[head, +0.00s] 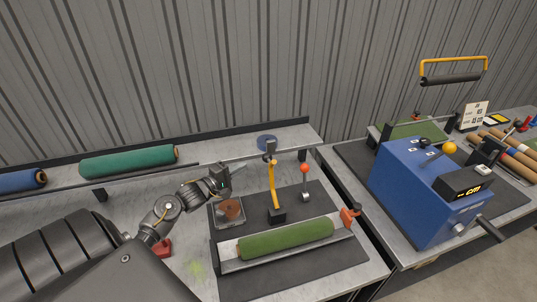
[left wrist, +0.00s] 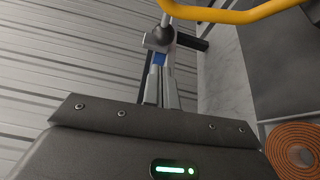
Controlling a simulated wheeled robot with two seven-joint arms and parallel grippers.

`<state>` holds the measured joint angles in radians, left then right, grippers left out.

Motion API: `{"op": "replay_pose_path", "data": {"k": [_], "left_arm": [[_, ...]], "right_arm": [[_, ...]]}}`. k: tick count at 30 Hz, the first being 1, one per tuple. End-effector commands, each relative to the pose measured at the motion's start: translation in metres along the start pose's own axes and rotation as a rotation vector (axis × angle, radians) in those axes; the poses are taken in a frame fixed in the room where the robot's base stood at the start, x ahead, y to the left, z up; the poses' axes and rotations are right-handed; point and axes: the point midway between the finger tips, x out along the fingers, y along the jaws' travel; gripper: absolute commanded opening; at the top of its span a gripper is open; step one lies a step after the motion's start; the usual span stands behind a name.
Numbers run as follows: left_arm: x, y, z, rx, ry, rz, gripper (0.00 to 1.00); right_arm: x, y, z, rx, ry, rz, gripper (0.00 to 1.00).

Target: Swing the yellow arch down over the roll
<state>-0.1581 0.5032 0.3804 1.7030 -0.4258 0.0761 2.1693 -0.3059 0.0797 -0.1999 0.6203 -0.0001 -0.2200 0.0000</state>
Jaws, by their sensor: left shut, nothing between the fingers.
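The yellow arch (head: 273,187) stands upright on a black foot on the dark mat, seen nearly edge-on. Its curved yellow bar (left wrist: 240,12) crosses the top of the left wrist view. The green roll (head: 287,240) lies in a grey cradle in front of the arch, uncovered. My left gripper (head: 238,170) is left of the arch's upper part, apart from it in the head view. A dark knob on a pale rod (left wrist: 160,36) shows beyond the fingertips. My right gripper is out of view.
A brown coil (head: 230,208) sits in a tray below my left gripper. A red-knobbed lever (head: 305,180) stands right of the arch. An orange-red part (head: 349,216) is at the cradle's right end. A blue machine (head: 425,190) stands on the right bench.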

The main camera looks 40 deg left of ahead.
Motion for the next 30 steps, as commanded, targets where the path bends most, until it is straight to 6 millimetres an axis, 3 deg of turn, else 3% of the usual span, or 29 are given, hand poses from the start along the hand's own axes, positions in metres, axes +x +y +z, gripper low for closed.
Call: {"op": "replay_pose_path", "data": {"k": [1,4,9,14,19,30], "left_arm": [[-0.011,-0.001,0.002,-0.057,0.023,-0.039,0.0],[-0.025,-0.017,0.004,-0.133,0.053,-0.087,0.0],[-0.034,-0.029,0.004,-0.177,0.072,-0.115,0.0],[-0.029,-0.032,0.004,-0.176,0.069,-0.114,0.0],[-0.007,-0.037,0.003,-0.174,0.068,-0.111,0.0],[0.062,-0.048,-0.001,-0.171,0.067,-0.11,0.0]], "right_arm": [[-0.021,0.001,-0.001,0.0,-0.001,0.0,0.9],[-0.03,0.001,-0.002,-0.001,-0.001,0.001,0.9],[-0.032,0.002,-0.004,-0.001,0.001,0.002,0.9],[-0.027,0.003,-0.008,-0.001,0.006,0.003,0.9],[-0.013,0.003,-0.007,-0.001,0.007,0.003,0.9],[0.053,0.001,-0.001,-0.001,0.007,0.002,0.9]]}}
